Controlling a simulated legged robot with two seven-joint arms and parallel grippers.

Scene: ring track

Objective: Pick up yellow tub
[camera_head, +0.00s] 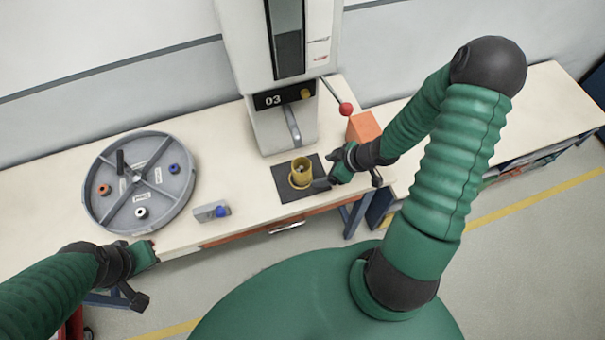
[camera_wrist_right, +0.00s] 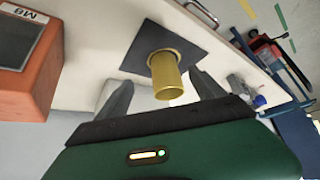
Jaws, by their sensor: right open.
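The yellow tub (camera_head: 301,172) stands upright on a dark square mat (camera_head: 285,190) in front of the machine marked 03. It also shows in the right wrist view (camera_wrist_right: 167,76), ahead of and between the two fingers. My right gripper (camera_head: 326,181) is open just to the right of the tub. In the right wrist view my right gripper (camera_wrist_right: 160,95) has its grey fingers spread on either side of the tub, and I see no clear contact. My left gripper (camera_head: 150,275) is at the table's front edge, below the round tray; its jaws are not clear.
The machine (camera_head: 270,130) with a red-knobbed lever (camera_head: 345,109) stands behind the tub. An orange block (camera_head: 364,127) is at its right. A round divided grey tray (camera_head: 100,209) holds several small parts at left. A small grey block with a blue knob (camera_head: 211,212) lies between tray and mat.

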